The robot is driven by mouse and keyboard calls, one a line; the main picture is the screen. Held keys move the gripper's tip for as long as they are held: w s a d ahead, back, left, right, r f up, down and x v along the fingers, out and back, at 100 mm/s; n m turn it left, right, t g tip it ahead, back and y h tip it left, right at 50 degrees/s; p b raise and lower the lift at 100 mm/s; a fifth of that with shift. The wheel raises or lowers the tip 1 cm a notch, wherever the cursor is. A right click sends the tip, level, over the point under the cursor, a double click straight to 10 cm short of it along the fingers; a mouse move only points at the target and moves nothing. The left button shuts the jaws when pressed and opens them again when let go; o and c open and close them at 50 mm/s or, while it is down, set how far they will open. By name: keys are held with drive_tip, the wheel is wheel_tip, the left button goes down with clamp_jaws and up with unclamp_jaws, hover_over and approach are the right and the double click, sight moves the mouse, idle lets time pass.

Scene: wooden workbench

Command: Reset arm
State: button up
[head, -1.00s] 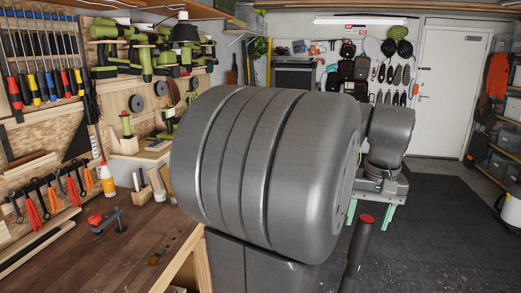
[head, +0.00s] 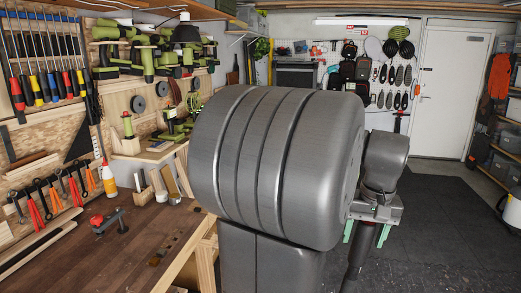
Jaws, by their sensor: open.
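My own arm fills the middle of the head view. A large, ribbed grey link stands close to the camera, with a smaller grey link behind it on the right. The big link hides part of the floor and back wall. I cannot make out my gripper's fingers anywhere in this view. No held object shows.
The wooden workbench (head: 130,250) is at lower left, with a red-knobbed clamp (head: 108,221), a white-and-orange bottle (head: 109,181) and small wooden pieces. Tools hang on the left wall. A white door (head: 437,92) is at back right. Dark floor (head: 440,215) on the right is clear.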

drive_tip(key=r, duration=0.8)
drive_tip(key=s+r, duration=0.1)
drive_tip(key=r, duration=0.3)
drive_tip(key=shift+d+r+b, duration=0.25)
drive_tip(key=shift+b, duration=0.1)
drive_tip(key=f, duration=0.9)
drive_tip(key=w+f, duration=0.1)
drive_tip(key=f, duration=0.3)
drive_tip(key=shift+a+f+p, duration=0.25)
drive_tip(key=shift+p, duration=0.1)
drive_tip(key=m+b, duration=0.1)
drive_tip(key=m, duration=0.4)
drive_tip(key=shift+m, duration=0.3)
drive_tip(key=m+b, duration=0.2)
drive_tip(key=m, duration=0.2)
drive_tip(key=m+b, duration=0.3)
drive_tip(key=m, duration=0.4)
drive_tip(key=shift+g, duration=0.4)
drive_tip(key=shift+r, duration=0.55)
drive_tip(key=shift+w+a+f, duration=0.1)
